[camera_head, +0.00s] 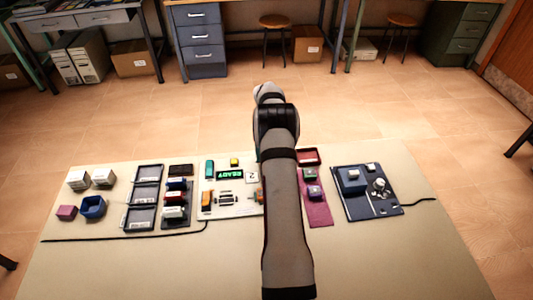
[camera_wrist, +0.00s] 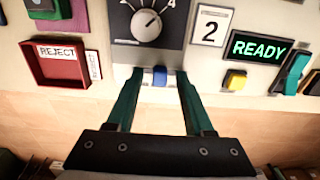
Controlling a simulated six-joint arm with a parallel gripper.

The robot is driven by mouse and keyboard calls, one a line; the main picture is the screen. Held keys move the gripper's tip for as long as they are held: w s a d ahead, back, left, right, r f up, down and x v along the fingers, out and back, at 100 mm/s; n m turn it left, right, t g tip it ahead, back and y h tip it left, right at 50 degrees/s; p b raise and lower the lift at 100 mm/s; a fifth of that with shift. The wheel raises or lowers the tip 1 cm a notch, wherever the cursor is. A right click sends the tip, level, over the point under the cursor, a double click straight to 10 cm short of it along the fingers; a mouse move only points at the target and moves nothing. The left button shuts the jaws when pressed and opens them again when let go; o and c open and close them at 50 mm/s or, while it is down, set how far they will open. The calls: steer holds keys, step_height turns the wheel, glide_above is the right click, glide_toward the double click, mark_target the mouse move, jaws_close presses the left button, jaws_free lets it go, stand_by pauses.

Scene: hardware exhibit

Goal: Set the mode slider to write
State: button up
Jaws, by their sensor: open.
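A small blue slider knob (camera_wrist: 160,76) sits in a pale slot near the edge of the white panel (camera_wrist: 215,75), just below the dial in the wrist view. I see no "write" label, so I cannot tell from lettering whether this is the mode slider. My gripper (camera_wrist: 159,82) is open, with one green finger on each side of the knob. I cannot tell whether either finger touches it. In the head view my arm hides the knob and most of the gripper.
A dial (camera_wrist: 147,25) stands close beyond the fingertips. A red REJECT tray (camera_wrist: 60,64), a yellow button (camera_wrist: 235,79), a READY display (camera_wrist: 258,47) and a teal rocker (camera_wrist: 294,72) are nearby. A blue box board (camera_head: 348,207) lies at the right of the table.

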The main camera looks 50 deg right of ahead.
jaws_close()
stand_by(1.4)
